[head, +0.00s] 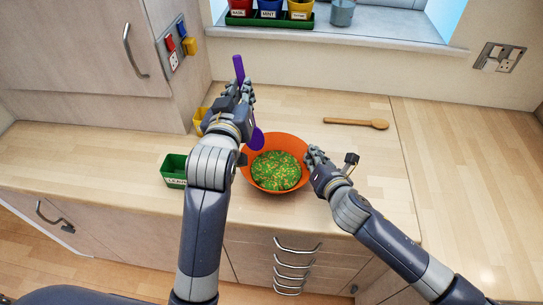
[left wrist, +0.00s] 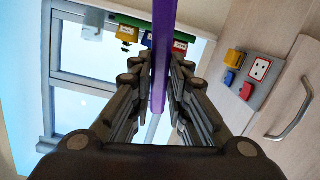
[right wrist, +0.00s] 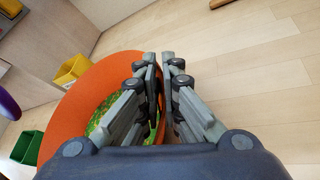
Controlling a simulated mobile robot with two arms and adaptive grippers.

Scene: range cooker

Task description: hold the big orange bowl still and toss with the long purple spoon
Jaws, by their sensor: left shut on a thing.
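The big orange bowl (head: 249,177) stands on the worktop, holding a green mix with small light bits. The long purple spoon (head: 238,68) is upright; its rounded head (head: 257,140) shows over the bowl's back left rim. My left gripper (head: 243,92) is shut on the spoon's handle, which also runs between its fingers in the left wrist view (left wrist: 161,60). My right gripper (head: 312,157) is at the bowl's right rim. In the right wrist view its fingers (right wrist: 160,62) are close together astride the orange wall (right wrist: 85,95). The actual contact is partly hidden.
A green labelled tub (head: 174,170) stands left of the bowl, and a yellow tub (head: 199,118) is partly behind my left arm. A wooden spoon (head: 350,122) lies behind right. Potted herbs (head: 268,12) stand on the windowsill. The worktop to the right is clear.

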